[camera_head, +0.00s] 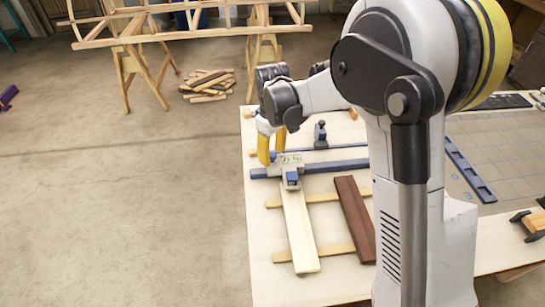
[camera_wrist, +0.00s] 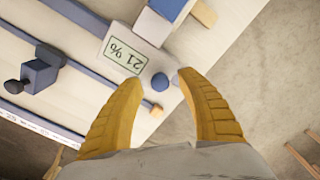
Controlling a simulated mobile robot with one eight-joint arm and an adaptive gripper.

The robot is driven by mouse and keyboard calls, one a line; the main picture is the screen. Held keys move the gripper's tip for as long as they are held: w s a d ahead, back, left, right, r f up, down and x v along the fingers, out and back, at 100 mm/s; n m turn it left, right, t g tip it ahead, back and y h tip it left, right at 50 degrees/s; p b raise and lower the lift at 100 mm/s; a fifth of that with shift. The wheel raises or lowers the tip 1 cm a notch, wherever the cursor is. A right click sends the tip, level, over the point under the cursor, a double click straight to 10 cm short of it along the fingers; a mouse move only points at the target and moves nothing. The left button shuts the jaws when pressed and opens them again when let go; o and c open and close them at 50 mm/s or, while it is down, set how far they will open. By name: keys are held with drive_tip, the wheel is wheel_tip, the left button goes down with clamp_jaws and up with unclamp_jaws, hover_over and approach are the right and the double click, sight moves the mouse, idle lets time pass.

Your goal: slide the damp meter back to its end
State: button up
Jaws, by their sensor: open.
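The damp meter (camera_head: 291,160) is a pale grey block with a small display, and it sits near the left end of a long blue rail (camera_head: 338,165) on the bench. In the wrist view the meter (camera_wrist: 153,28) shows its display reading 21 % and a round blue knob (camera_wrist: 159,82) on its near side. My gripper (camera_head: 271,146) has yellow fingers and is over the bench's left edge, beside the meter. In the wrist view my gripper (camera_wrist: 157,80) is open, with its fingertips on either side of the knob. I cannot tell whether they touch it.
A pale lath (camera_head: 299,232) runs forward from the meter, and a dark lath (camera_head: 355,218) lies to its right, both across thin wooden strips. A small blue fitting with a dark knob (camera_head: 320,135) stands behind the rail. Open floor (camera_head: 130,220) lies left of the bench.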

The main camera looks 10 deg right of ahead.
drive_tip(key=shift+f, duration=0.2)
clamp_jaws()
drive_tip(key=d+p, duration=0.1)
drive_tip(key=d, duration=4.7)
drive_tip(key=shift+d, duration=0.2)
unclamp_jaws()
drive_tip(key=shift+d, duration=0.2)
drive_tip(key=shift+a, duration=0.15)
drive_tip(key=shift+r, duration=0.15)
